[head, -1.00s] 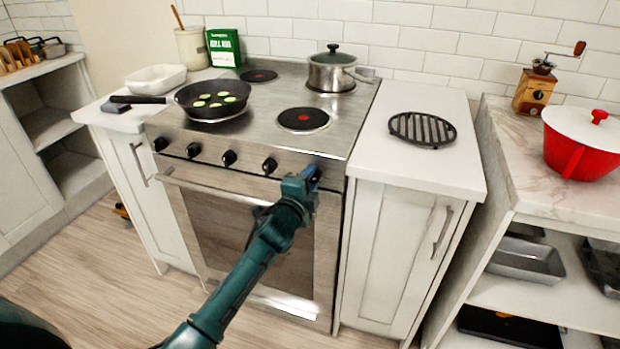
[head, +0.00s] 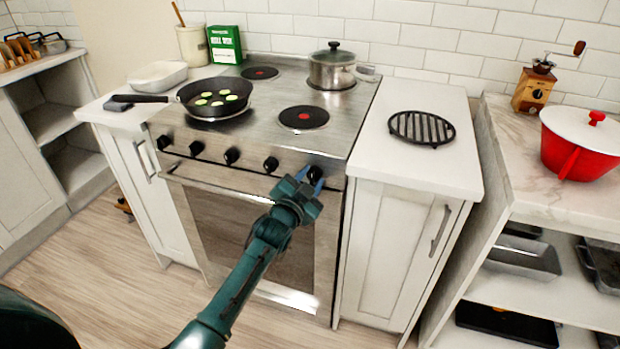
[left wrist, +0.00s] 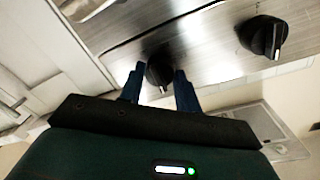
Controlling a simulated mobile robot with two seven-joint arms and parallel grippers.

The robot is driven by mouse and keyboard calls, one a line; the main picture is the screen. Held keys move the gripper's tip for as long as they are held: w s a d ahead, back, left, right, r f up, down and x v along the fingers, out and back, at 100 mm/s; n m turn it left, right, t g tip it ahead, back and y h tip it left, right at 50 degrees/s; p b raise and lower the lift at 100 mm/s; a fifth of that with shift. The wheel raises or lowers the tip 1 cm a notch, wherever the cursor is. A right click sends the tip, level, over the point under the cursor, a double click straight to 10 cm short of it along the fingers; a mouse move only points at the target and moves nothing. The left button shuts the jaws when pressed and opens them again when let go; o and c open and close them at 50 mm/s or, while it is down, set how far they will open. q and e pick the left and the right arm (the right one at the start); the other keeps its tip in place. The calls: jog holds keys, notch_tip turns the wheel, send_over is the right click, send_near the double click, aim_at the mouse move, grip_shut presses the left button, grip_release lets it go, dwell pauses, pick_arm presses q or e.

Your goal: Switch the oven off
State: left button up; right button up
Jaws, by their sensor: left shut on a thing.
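The oven (head: 265,235) stands in the middle of the head view, a steel stove with a dark glass door and a row of black knobs along its front panel. My left gripper (head: 312,177) is at the rightmost knob (head: 315,172). In the left wrist view its blue fingers (left wrist: 159,80) sit on either side of a black knob (left wrist: 160,67), shut on it. A neighbouring knob (left wrist: 266,37) is clear of the fingers, its pale edge showing. The gripper partly hides the held knob in the head view. My right gripper is not in view.
A frying pan with green slices (head: 213,98) and a lidded pot (head: 332,70) stand on the stove top. The oven door handle (head: 225,187) runs below the knobs. A black trivet (head: 420,128) lies on the right counter.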

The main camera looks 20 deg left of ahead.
pick_arm(q)
jog(key=shift+n, duration=0.4)
jog(key=o, duration=1)
jog(key=shift+s, duration=0.1)
jog(key=s, duration=0.4)
jog(key=s+a, duration=0.1)
jog(key=s, duration=0.3)
jog(key=s+p, duration=0.1)
jog(key=s, duration=0.4)
jog(key=shift+a+r, duration=0.15)
